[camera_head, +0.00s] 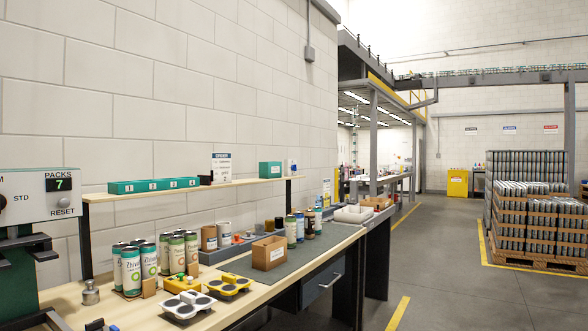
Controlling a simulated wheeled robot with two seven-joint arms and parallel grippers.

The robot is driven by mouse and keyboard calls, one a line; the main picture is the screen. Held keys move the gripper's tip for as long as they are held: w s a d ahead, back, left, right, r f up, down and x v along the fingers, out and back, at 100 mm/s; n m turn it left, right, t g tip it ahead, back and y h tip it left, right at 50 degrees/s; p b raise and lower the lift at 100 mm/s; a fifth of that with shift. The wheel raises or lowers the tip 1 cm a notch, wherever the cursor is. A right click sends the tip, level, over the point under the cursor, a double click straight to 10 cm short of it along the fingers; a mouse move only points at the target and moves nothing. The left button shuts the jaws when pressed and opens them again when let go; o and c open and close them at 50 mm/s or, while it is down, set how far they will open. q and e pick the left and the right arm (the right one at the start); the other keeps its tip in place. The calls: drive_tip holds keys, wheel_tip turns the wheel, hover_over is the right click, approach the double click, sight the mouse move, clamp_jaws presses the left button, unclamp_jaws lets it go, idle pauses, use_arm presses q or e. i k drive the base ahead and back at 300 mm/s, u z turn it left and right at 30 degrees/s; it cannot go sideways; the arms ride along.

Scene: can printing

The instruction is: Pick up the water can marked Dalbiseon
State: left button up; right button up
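A group of several tall cans (131,272) stands on the left part of the workbench. They are white and green with dark lids, and their script lettering is too small to read surely. More cans (291,231) stand farther along the bench, some pale with blue, one dark brown (309,224). Pale and brown short cans (209,238) stand between the two groups. I cannot read the name Dalbiseon on any can. Neither of my grippers shows in this view.
A cardboard box (268,253) sits on the dark mat, with yellow and white trays (187,306) in front of the left cans. A green machine with a counter box (40,194) stands at the left edge. A pallet of cans (530,220) stands right; the floor between is open.

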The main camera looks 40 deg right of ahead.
sight(300, 216)
drive_tip(key=z, duration=0.65)
drive_tip(key=i, duration=1.15)
drive_tip(key=z, duration=2.2)
drive_tip(key=i, duration=4.4)
drive_tip(key=u, duration=3.6)
